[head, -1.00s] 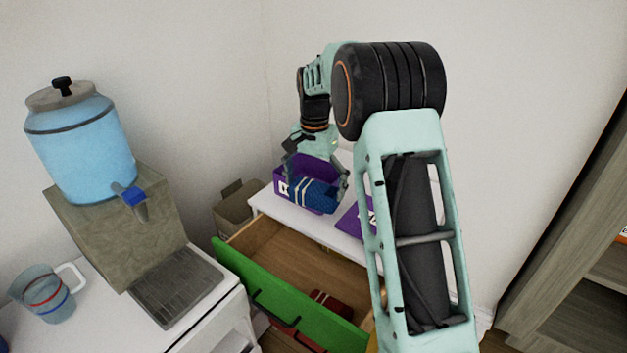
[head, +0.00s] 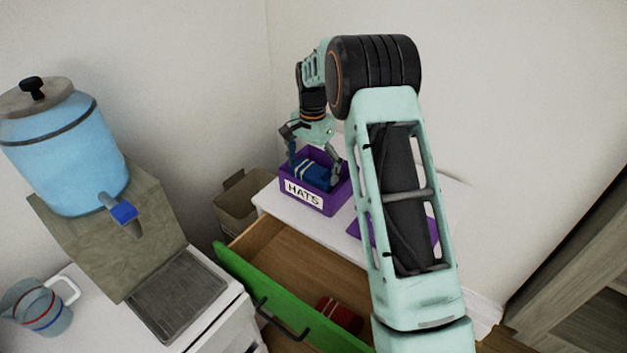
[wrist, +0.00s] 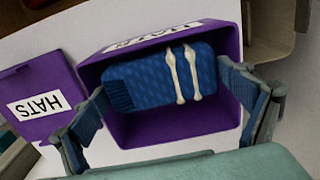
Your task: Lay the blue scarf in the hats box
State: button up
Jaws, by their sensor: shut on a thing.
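The folded blue scarf (head: 313,174) has two cream stripes. My gripper (head: 315,167) is shut on it, with one finger at each end; the fingers also show in the wrist view (wrist: 172,98). The scarf sits in the mouth of the purple hats box (head: 285,190), whose white label reads HATS. In the wrist view, the scarf (wrist: 140,82) covers much of the opening, and the box's inner wall (wrist: 150,128) shows below it. I cannot tell whether the scarf touches the bottom.
A purple lid labelled HATS (wrist: 32,88) lies beside the box on the white dresser top (head: 300,228). Below is an open green-fronted drawer (head: 245,280) with a folded red item (head: 338,314) inside. A water dispenser (head: 65,150) and jug (head: 38,308) stand left.

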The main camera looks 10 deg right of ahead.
aim_at(313, 182)
jog(key=shift+f, duration=2.1)
jog(key=shift+f, duration=0.1)
jog(key=shift+f, duration=0.15)
jog(key=o, duration=0.9)
jog(key=shift+r, duration=0.2)
notch_tip(313, 182, up, 12)
jog(key=shift+f, duration=0.1)
jog(key=shift+r, duration=0.2)
